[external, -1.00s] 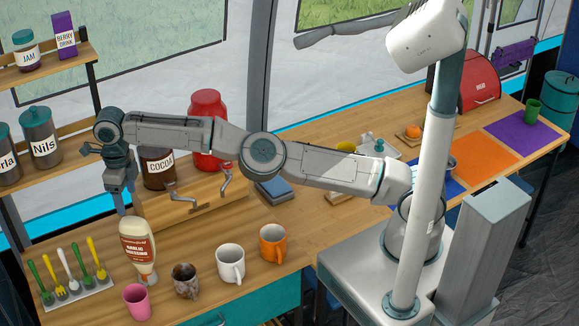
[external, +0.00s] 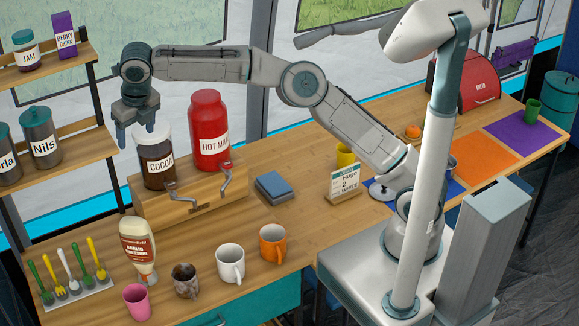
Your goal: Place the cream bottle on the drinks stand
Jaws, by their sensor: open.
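The cream bottle (external: 138,245) has a dark red label and stands on the counter in front of the wooden stand, wide end up, narrower pale end down. The drinks stand (external: 205,212) is a low wooden box with metal handles on its front. A cocoa jar (external: 156,170) with a white lid and a red hot milk jar (external: 209,135) stand on it. My gripper (external: 136,132) points down, open and empty, well above the bottle. In the picture its fingers overlap the cocoa jar's lid; I cannot tell whether they touch it.
A rack of utensils (external: 75,291) stands left of the bottle. Shelves with jars (external: 41,135) are at the left.

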